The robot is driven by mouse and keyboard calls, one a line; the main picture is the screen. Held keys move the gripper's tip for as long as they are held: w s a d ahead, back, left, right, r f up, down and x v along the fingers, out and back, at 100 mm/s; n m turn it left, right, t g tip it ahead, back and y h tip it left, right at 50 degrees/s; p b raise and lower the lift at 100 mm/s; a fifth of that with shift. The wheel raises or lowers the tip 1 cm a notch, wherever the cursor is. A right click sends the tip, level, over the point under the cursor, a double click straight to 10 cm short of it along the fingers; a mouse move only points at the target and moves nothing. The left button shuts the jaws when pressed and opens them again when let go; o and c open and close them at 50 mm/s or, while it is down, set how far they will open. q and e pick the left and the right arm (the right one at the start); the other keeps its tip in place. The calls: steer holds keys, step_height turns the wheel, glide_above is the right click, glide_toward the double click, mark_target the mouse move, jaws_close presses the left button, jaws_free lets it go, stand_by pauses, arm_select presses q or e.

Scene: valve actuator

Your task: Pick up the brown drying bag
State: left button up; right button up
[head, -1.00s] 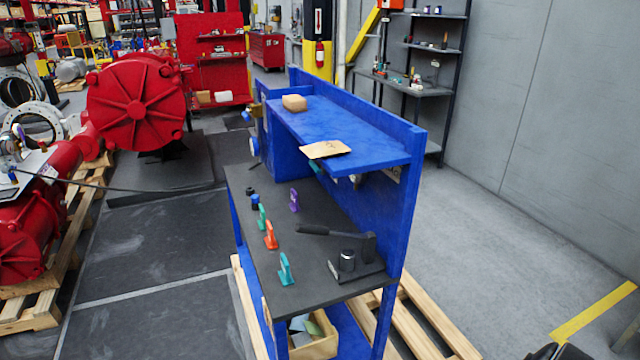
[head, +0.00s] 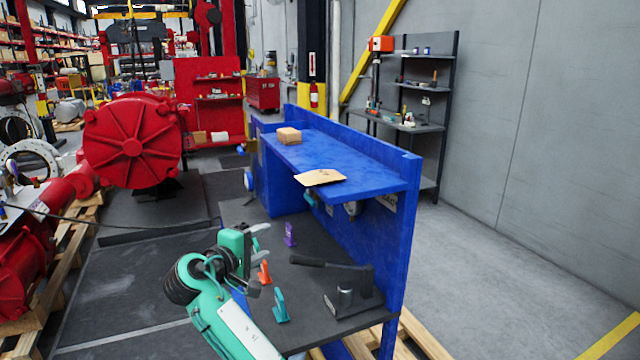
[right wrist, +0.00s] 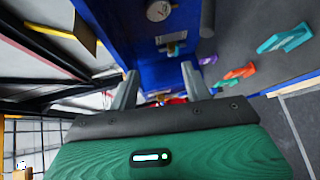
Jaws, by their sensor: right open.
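The brown drying bag (head: 322,178) lies flat on the near end of the blue upper shelf (head: 375,184), slightly over its front edge. My right gripper (head: 263,236) is left of the bag and nearer to me, above the dark bench top. It is open and empty, its fingers pointing right in the head view. In the right wrist view its two grey fingers (right wrist: 160,84) stand apart with nothing held between them. I cannot make out the bag for certain in that view. My left gripper is not in view.
A cardboard box (head: 289,135) sits farther back on the shelf. The dark bench top (head: 300,335) holds a purple clamp (head: 290,235), an orange one (head: 264,272), a teal one (head: 281,306) and a black lever press (head: 345,295). A blue back panel (head: 400,220) rises behind the shelf.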

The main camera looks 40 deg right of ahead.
step_height(320, 180, up, 11)
steer(key=m+g+h, duration=0.2)
steer(key=h, duration=0.1)
steer(key=p, duration=0.2)
glide_toward(299, 179)
steer(key=d, duration=0.4)
steer(key=shift+w+p+x, duration=0.2)
steer(key=shift+p+x, duration=0.65)
steer(key=shift+x, duration=0.55)
steer(key=shift+w+p+x, duration=0.2)
steer(key=shift+p+x, duration=0.6)
steer(key=shift+x, duration=0.65)
steer(key=shift+w, duration=0.1)
steer(key=shift+f, duration=0.1)
steer(key=shift+c, duration=0.2)
steer(key=c, duration=0.4)
jaws_close()
